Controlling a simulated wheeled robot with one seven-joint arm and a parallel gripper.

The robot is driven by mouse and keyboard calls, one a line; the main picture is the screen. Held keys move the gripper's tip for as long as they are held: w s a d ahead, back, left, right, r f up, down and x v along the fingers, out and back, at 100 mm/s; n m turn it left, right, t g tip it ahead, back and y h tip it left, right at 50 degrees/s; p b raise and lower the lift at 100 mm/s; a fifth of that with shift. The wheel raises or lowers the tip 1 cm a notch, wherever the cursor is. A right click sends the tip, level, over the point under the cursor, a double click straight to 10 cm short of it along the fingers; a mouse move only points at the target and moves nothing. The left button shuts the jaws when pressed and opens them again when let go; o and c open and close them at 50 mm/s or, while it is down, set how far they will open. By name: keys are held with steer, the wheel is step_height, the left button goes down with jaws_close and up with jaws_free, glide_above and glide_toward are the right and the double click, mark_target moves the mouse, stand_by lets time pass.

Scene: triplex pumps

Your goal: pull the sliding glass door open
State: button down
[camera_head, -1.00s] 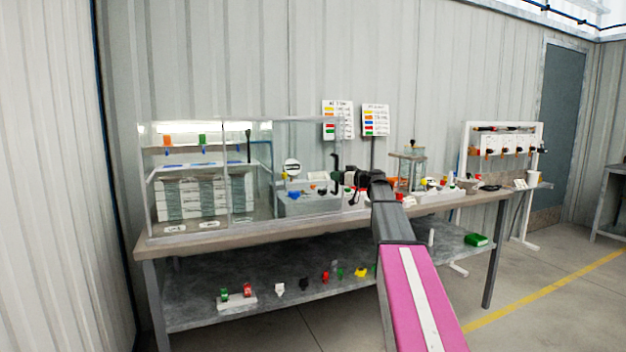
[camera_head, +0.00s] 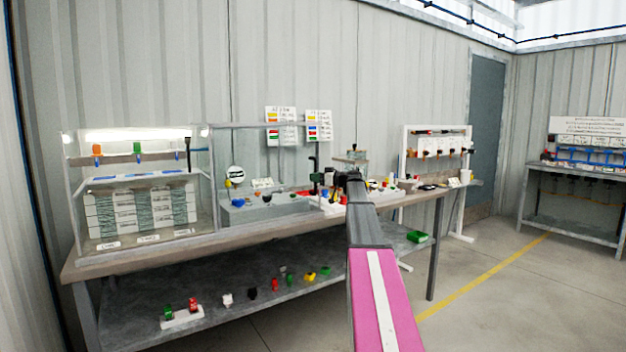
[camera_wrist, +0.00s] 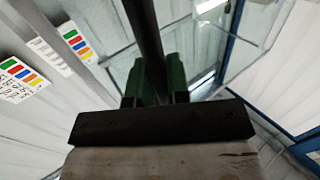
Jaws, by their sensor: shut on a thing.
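The glass case (camera_head: 70,190) stands at the left end of the workbench. Its sliding glass door (camera_head: 265,128) is a framed clear pane reaching out to the right of the case. A dark upright handle (camera_head: 312,160) is at the door's right edge. My gripper (camera_head: 319,184) is at that handle, with my arm reaching in from the lower right. In the wrist view, my gripper's green fingers (camera_wrist: 153,82) are shut on the dark handle bar (camera_wrist: 143,25). The fingers hide part of the bar.
The workbench (camera_head: 140,258) carries small coloured parts behind and right of the door. Two label boards (camera_head: 281,128) hang behind it. A white rack (camera_head: 405,160) stands farther right. Loose parts lie on the lower shelf (camera_head: 240,290). Open floor (camera_head: 490,290) lies to the right.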

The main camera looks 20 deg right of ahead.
steer(key=c, duration=1.1)
jaws_free()
steer(key=v, duration=1.1)
steer(key=shift+w, duration=0.1)
steer(key=s+a+f+m+g+h, duration=0.2)
steer(key=s+a+f, duration=0.2)
steer(key=a+f, duration=0.45)
steer(key=s+a+f+m+g+h, duration=0.2)
steer(key=s+a+f, duration=0.3)
steer(key=f, duration=0.6)
steer(key=s+a+f+m+g+h, duration=0.15)
steer(key=s+a+f, duration=0.25)
steer(key=a+f, duration=0.45)
steer(key=s+a+f+m+g+h, duration=0.2)
steer(key=s+a+f+g+h, duration=0.1)
steer(key=s+f, duration=0.7)
steer(key=s+a+f+m+g+h, duration=0.2)
steer(key=s+f, duration=0.8)
steer(key=s, duration=0.6)
steer(key=a+g+h, duration=0.1)
steer(key=a+h, duration=0.1)
steer(key=h, duration=0.1)
steer(key=shift+s+a+f, duration=0.2)
steer(key=shift+s+f, duration=0.15)
steer(key=shift+f, duration=0.05)
